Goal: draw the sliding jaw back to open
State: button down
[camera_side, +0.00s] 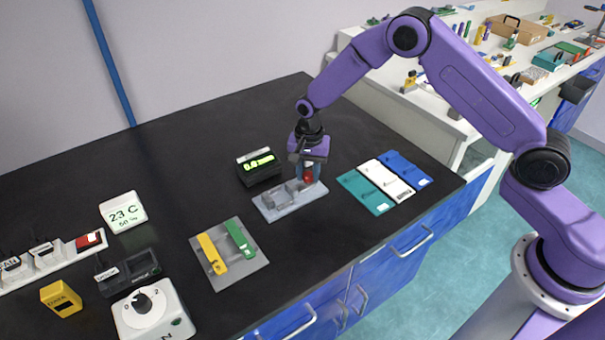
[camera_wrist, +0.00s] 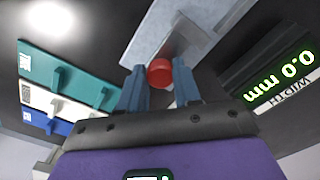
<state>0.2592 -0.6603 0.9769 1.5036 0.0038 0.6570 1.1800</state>
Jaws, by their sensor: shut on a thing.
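The grey clamp fixture (camera_side: 288,202) lies on the black bench top, with its sliding jaw near its right end. A red knob (camera_side: 308,177) shows at the jaw under my gripper (camera_side: 308,174). In the wrist view the red knob (camera_wrist: 160,72) sits between the two blue fingers of my gripper (camera_wrist: 159,82), which is shut on it. The grey fixture (camera_wrist: 153,35) runs up and away behind the knob. My gripper hides part of the jaw in the side view.
A black display (camera_side: 258,166) stands close behind the fixture; in the wrist view the display (camera_wrist: 285,75) reads 0.0 mm, width. Teal, white and blue plates (camera_side: 384,181) lie to the right. A grey plate (camera_side: 229,265) with yellow and green pieces lies at front left.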

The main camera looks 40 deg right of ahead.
aim_at(310, 175)
jog(key=shift+d, duration=0.35)
jog(key=c, duration=0.8)
grip_release()
jog(key=shift+a, duration=0.1)
jog(key=shift+r, duration=0.5)
notch_tip(310, 175, up, 16)
jog(key=shift+r, duration=0.2)
